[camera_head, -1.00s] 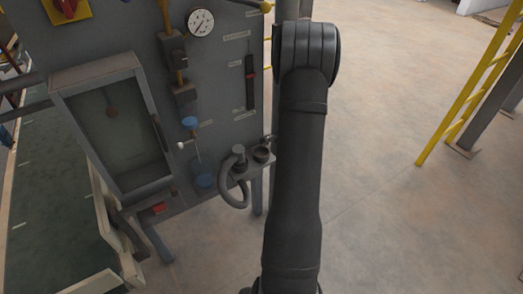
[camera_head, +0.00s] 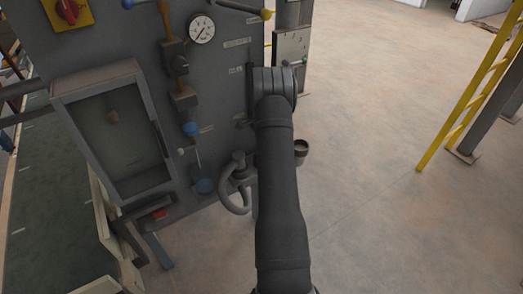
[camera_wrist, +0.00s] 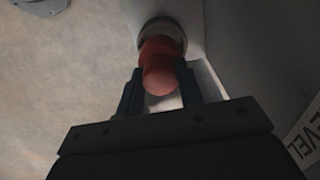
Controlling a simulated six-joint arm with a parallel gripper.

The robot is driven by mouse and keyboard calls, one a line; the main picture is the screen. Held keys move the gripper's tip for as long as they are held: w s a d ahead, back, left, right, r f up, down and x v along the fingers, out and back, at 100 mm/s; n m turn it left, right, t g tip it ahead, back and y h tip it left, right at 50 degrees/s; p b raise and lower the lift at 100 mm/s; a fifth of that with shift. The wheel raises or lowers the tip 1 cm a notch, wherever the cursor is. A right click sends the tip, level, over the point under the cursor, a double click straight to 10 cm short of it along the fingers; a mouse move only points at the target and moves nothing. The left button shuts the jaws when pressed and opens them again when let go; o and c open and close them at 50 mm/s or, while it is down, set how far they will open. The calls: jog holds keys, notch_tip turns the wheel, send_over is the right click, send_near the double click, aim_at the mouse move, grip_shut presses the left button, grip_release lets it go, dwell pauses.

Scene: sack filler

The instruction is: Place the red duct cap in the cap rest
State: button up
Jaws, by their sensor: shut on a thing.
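The red duct cap (camera_wrist: 158,80) shows in the wrist view as a rounded red knob between the two fingers of my gripper (camera_wrist: 160,92), which is shut on it. Just beyond the red part is a round pale rim with a dark inside (camera_wrist: 165,33). I cannot tell whether this rim belongs to the cap or to a fitting behind it. In the head view my arm hides the gripper and the cap. A dark round cup (camera_head: 301,147) with a paler inside shows just right of my arm; I cannot tell whether it is the cap rest.
The grey panel (camera_head: 225,90) carries a gauge (camera_head: 201,28), a window box (camera_head: 115,130) and blue-knobbed fittings. Open floor lies right, before a yellow ladder (camera_head: 470,90).

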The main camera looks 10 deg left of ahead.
notch_tip(320, 180, down, 3)
jog(key=shift+f, duration=0.2)
jog(key=shift+w+a+f, duration=0.1)
jog(key=shift+a+f, duration=0.05)
jog(key=shift+f, duration=0.15)
jog(key=shift+f, duration=0.1)
jog(key=o, duration=1)
notch_tip(320, 180, up, 12)
jog(key=shift+r, duration=0.1)
